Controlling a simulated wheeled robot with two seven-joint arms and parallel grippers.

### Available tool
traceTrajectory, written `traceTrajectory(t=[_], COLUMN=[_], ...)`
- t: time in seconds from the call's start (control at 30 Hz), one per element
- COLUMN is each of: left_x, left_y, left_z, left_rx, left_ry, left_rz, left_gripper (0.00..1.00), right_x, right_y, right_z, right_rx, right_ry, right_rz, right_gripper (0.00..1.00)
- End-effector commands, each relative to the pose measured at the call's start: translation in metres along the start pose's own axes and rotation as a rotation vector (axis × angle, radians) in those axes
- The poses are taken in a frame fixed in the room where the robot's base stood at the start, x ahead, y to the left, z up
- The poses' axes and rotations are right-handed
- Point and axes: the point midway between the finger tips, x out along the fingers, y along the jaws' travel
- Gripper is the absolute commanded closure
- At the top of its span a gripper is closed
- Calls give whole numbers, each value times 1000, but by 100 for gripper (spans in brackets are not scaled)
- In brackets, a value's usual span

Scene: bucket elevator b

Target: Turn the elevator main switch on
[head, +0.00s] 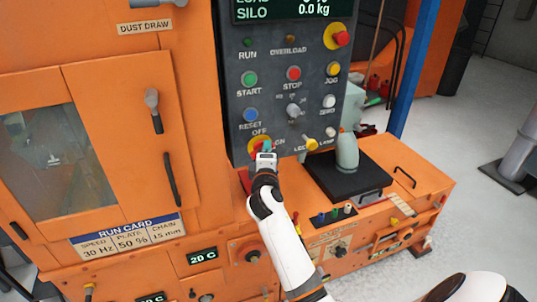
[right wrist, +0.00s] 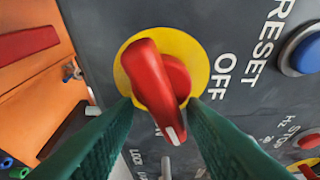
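The main switch is a red rotary handle (right wrist: 152,78) on a round yellow plate (right wrist: 203,65). In the right wrist view, its white-marked end points down, toward a partly hidden label ending in N. The OFF label (right wrist: 222,76) is to its right. In the head view, the switch (head: 258,147) is at the panel's lower left, partly hidden by my right gripper (head: 265,156). The right gripper's green fingers (right wrist: 161,115) stand apart on both sides of the handle. I cannot tell whether they touch it. My left gripper is not in view.
The grey control panel (head: 270,110) carries a blue RESET button (head: 250,115), a green START button (head: 249,78) and a red STOP button (head: 293,73) near the switch. A yellow-and-red emergency button (head: 338,37) is higher right. An orange ledge with a black tray (head: 375,165) juts out below.

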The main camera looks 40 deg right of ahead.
Motion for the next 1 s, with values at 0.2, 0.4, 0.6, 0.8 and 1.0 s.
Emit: traceTrajectory(t=[0.2,0.4,0.6,0.8,1.0], left_x=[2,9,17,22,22], left_y=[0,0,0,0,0], left_z=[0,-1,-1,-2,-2], left_rx=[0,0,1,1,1], left_ry=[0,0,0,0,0], left_rz=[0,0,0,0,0], left_gripper=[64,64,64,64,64], right_x=[-8,-44,-87,-114,-122], right_y=[1,3,3,1,0], right_z=[0,0,2,3,3], right_rx=[-1,1,0,-1,0], right_ry=[0,-1,-2,-3,-3], right_rz=[-1,1,1,0,-1], right_gripper=[64,64,64,64,64])
